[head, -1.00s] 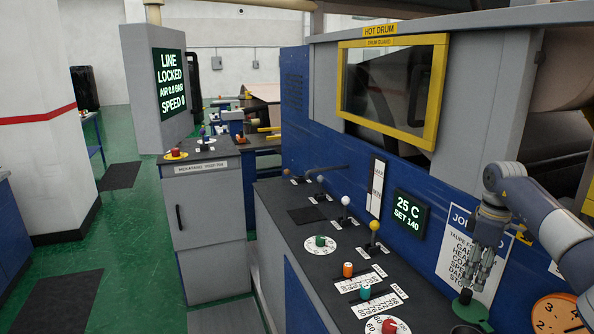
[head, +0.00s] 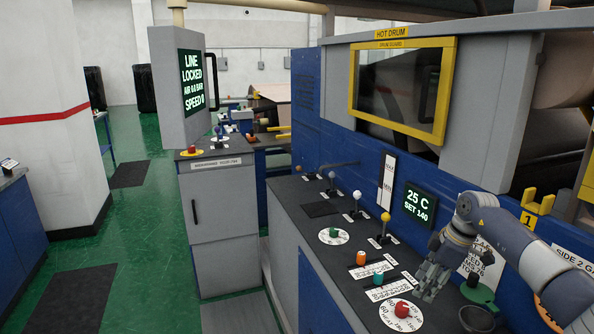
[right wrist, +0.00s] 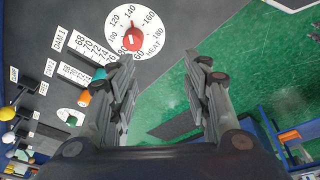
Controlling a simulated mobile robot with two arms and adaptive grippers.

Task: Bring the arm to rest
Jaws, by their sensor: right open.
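My right arm comes in from the right in the head view. Its gripper (head: 428,286) hangs above the dark control desk (head: 322,245), close to the red knob (head: 402,309) and its white dial. In the right wrist view the two fingers (right wrist: 163,75) stand apart with nothing between them. The red knob (right wrist: 133,39) with its HEAT dial shows just beyond the left finger, and the green floor shows between the fingers. My left arm and gripper are not in view.
An orange knob (head: 361,258), a teal knob (head: 378,279), a green knob (head: 333,233) and several ball-topped levers stand on the desk. A green-based stand (head: 480,293) is right of the gripper. The hot drum guard (head: 401,90) is behind. Green floor (head: 140,225) lies open at left.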

